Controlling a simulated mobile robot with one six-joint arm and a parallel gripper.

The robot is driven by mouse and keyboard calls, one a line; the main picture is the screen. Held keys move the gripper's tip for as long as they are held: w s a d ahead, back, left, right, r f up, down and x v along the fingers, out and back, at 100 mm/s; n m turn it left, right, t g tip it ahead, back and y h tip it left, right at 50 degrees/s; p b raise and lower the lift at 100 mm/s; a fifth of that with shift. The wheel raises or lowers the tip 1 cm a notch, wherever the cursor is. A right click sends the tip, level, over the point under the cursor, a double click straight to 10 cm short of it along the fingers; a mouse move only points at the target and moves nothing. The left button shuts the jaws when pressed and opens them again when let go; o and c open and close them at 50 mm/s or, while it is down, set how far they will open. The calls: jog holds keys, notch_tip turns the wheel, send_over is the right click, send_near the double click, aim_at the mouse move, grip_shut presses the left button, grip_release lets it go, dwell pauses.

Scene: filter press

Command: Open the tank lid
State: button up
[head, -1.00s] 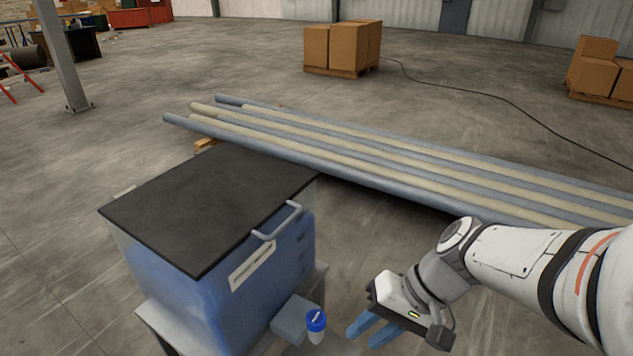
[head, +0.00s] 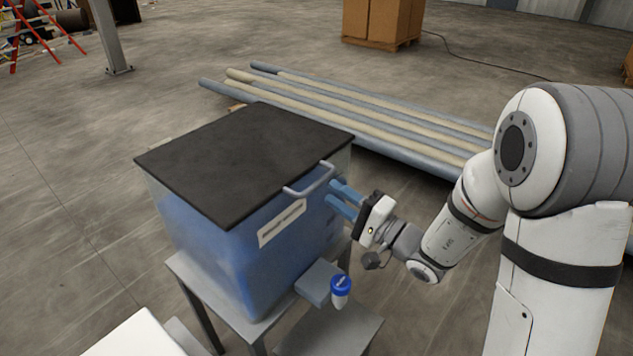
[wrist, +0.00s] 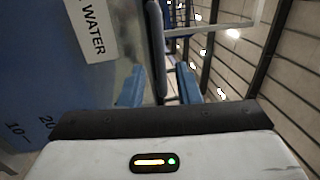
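The tank (head: 245,250) is a translucent box with blue contents on a grey stand. Its flat black lid (head: 245,160) lies shut on top. A grey bar handle (head: 310,183) sticks out from the lid's front edge; it also shows at the top of the wrist view (wrist: 215,30). My gripper (head: 343,200) is just right of the handle, beside the tank, with its blue fingers spread apart and pointing at the handle. The fingers look empty. In the wrist view they (wrist: 160,85) stand on both sides of the lid's edge or a dark strip; contact cannot be told.
A small grey box (head: 318,283) and a blue-capped sample bottle (head: 340,290) sit at the tank's front right, below my gripper. Long pipes (head: 340,120) lie behind the tank. Stacked cartons (head: 383,20) stand farther back.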

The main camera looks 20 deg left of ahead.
aim_at(318, 180)
jog(key=p+x, duration=0.1)
jog(key=x, duration=0.4)
jog(key=shift+w+a+r, duration=0.1)
jog(key=shift+a, duration=0.3)
jog(key=shift+c, duration=0.4)
grip_shut()
